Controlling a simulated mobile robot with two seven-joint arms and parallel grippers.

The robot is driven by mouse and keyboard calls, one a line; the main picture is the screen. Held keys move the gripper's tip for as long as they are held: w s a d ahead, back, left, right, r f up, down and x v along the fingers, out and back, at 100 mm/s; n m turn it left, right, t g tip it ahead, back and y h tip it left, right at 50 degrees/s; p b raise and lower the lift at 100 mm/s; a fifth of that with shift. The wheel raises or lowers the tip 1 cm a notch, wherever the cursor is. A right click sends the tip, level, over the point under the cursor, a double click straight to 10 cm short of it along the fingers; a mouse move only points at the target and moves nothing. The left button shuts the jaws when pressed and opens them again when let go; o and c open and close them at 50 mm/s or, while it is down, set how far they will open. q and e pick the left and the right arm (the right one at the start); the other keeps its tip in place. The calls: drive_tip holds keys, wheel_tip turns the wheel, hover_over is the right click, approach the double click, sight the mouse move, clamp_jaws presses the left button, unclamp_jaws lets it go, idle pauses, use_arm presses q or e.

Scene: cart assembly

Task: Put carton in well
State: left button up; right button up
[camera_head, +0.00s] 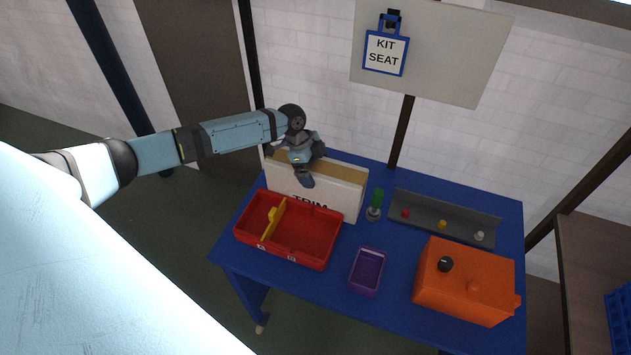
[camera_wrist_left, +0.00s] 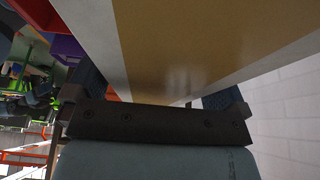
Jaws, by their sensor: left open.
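The carton (camera_head: 336,194) is a white box with a tan strip along its top and the word TRIM on its front. It stands upright on the blue table behind the red tray (camera_head: 315,262). My left gripper (camera_head: 306,172) is at the carton's top edge, with one finger in front of its face. In the left wrist view the carton (camera_wrist_left: 190,45) runs between the two open fingers (camera_wrist_left: 155,90). I cannot tell whether they touch it. The red tray has a yellow divider (camera_head: 273,221) and open compartments. No part is labelled as the well. My right gripper is not in view.
A purple bin (camera_head: 366,271) and an orange box (camera_head: 466,284) with a black knob stand to the right. A green-topped item (camera_head: 376,203) stands beside the carton. A grey trough (camera_head: 445,220) holds small coloured pieces. A KIT SEAT sign (camera_head: 386,53) hangs behind.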

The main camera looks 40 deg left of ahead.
use_arm(q)
drive_tip(key=shift+d+f, duration=0.15)
drive_tip(key=shift+f, duration=0.3)
drive_tip(key=shift+c, duration=0.2)
drive_tip(key=c, duration=1.4)
drive_tip(key=shift+r, duration=0.1)
